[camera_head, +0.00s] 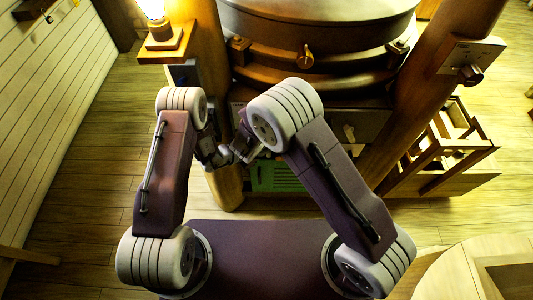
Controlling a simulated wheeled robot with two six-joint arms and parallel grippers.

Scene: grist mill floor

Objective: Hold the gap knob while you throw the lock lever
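My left gripper (214,155) and my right gripper (241,151) are close together in front of the mill's lower left side. Both are small and dark here, and their fingertips are partly hidden by my arm links. I cannot tell whether either is open, shut or touching a control. No gap knob or lock lever can be made out for sure at the grippers. A pale lever-like handle (349,133) stands on the mill's dark front panel, right of my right arm. A dark round knob (470,75) sits on a plate on the right post.
The round wooden millstone casing (318,22) has a brass fitting (305,57) on its front. A lit lamp (156,20) stands on the left. A green slatted item (276,178) lies low behind my arms. A wooden frame (440,165) is at right, a round wooden top (470,272) at lower right.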

